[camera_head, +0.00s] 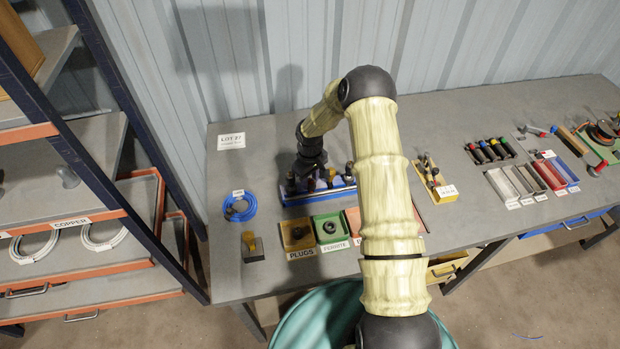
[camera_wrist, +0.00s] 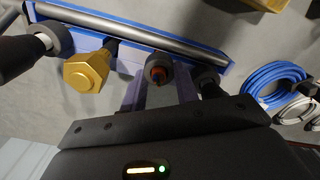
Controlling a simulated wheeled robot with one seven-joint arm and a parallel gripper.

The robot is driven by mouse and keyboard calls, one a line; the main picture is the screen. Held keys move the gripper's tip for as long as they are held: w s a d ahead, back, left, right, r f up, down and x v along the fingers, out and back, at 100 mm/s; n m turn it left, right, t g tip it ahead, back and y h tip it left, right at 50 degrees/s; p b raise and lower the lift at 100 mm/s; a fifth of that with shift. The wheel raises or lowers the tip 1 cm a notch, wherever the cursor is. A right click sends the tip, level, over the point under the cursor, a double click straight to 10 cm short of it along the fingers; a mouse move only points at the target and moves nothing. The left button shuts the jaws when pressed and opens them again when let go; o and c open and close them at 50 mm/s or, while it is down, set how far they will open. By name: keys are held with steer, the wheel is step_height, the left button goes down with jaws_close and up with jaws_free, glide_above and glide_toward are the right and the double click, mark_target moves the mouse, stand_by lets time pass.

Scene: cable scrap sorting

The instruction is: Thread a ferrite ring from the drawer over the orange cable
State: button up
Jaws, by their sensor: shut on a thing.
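In the wrist view a dark grey ferrite ring (camera_wrist: 156,66) sits between the fingertips of my gripper (camera_wrist: 159,82), which is shut on it. An orange cable end (camera_wrist: 158,73) shows within the ring's opening; how deep it reaches I cannot tell. They are at the blue rack (camera_wrist: 225,63) with a silver bar. In the head view my gripper (camera_head: 311,168) is over the rack at the back of the bench, and the ring is too small or hidden there. An open yellow drawer (camera_head: 447,266) shows under the bench, partly behind my arm.
Beside the ring, the rack holds a yellow hexagonal plug (camera_wrist: 86,73) and dark cable ends with grey collars (camera_wrist: 54,38). A blue cable coil (camera_head: 240,206) lies left of the rack. In front are the plugs tray (camera_head: 285,244) and the green ferrite tray (camera_head: 320,239).

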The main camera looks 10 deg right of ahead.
steer(key=o, duration=1)
steer(key=shift+r+p, duration=1.95)
steer(key=shift+r, duration=1.55)
